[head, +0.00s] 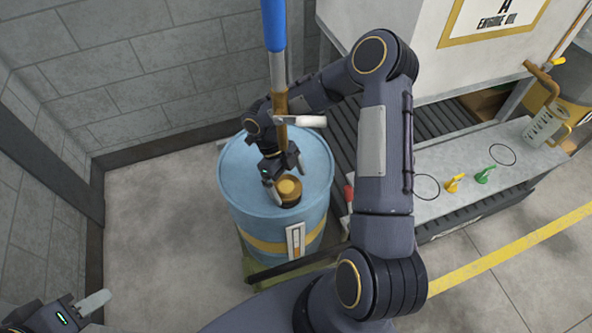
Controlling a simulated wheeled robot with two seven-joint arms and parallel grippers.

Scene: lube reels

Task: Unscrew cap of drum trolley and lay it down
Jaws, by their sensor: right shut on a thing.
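The blue drum (240,185) with a yellow band stands upright on its trolley (257,272) against the wall, in the middle of the head view. A brown and yellow cap (289,190) sits on the drum's top, towards the front right. My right gripper (286,183) reaches down over the drum and is shut on this cap, with its fingers at the cap's sides. My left gripper (94,303) is low at the left edge, far from the drum. One pale finger shows, and its opening cannot be made out.
At right, a bench (460,200) holds a yellow tap, a green tap and a clear jug (540,125). A white tank (400,20) stands behind. Floor left of the drum is clear.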

